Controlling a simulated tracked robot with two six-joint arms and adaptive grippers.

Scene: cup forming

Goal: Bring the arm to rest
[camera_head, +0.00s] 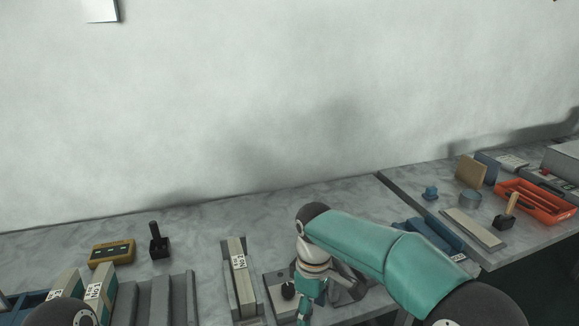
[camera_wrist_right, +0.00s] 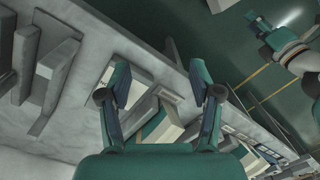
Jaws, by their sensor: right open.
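My right arm (camera_head: 375,250) enters the head view from the lower right, bends at a dark joint and hangs down over the bench. Its hand end runs off the bottom edge there. In the right wrist view my right gripper (camera_wrist_right: 158,70) is open, its two teal fingers spread apart. Pale blocks (camera_wrist_right: 160,118) show between and beyond the fingers; I see nothing gripped. Whether the fingers touch the blocks is hard to tell. A dark round joint of mine (camera_head: 65,313) shows at the lower left of the head view. I cannot make out my left gripper.
The grey bench (camera_head: 210,215) holds a yellow box (camera_head: 112,254), a black-handled stamp (camera_head: 158,241) and a tall labelled block (camera_head: 239,276) left of my right arm. A red tray (camera_head: 538,200) and small tools lie on the right bench. The wall behind is plain.

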